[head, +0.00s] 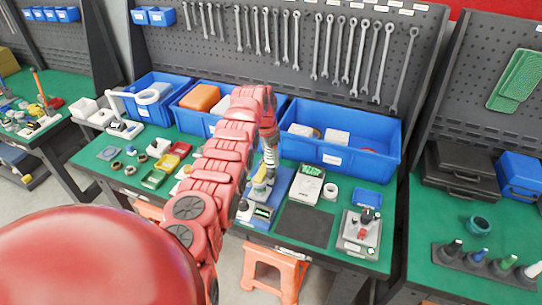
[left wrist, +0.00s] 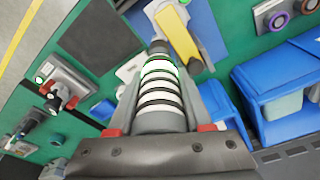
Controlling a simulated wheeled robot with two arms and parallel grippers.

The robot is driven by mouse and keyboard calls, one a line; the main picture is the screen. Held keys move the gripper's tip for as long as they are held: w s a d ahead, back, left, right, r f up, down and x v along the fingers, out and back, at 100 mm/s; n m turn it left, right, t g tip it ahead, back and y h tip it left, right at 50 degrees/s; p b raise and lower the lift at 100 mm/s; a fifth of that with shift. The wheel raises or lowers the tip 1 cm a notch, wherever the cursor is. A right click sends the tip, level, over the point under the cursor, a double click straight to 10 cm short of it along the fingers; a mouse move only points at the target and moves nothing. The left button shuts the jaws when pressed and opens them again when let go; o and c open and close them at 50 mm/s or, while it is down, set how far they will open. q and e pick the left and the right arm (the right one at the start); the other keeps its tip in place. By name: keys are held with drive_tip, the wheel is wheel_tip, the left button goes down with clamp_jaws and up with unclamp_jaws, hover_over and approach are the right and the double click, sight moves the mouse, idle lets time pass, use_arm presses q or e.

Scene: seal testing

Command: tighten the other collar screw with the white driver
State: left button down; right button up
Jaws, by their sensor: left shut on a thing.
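My left gripper (head: 269,140) reaches down over the middle of the bench. It is shut on the white driver (head: 270,160), whose handle has dark bands. In the left wrist view the driver (left wrist: 161,97) lies between the two fingers of the gripper (left wrist: 165,85) and points away from the camera. A yellow part (head: 259,187) stands on a blue base just below the driver; it also shows beyond the handle in the left wrist view (left wrist: 180,36). The driver's tip, the collar and its screws cannot be made out. My right gripper is not in view.
Blue bins (head: 385,145) line the back of the bench below hanging wrenches. A dark mat (head: 304,225), a grey device (head: 361,232) and a green-screened meter (head: 307,183) are right of the base. Small trays (head: 154,179) and rings lie left. A rack (head: 470,265) stands on the right bench.

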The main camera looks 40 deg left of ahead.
use_arm(q)
drive_tip(key=shift+f, duration=0.2)
idle(0.3)
drive_tip(key=shift+s+f+b, duration=0.1)
drive_tip(key=shift+f+b, duration=0.3)
drive_tip(key=shift+b, duration=1.55)
idle(3.7)
drive_tip(key=shift+r, duration=0.15)
drive_tip(key=shift+r, duration=2.35)
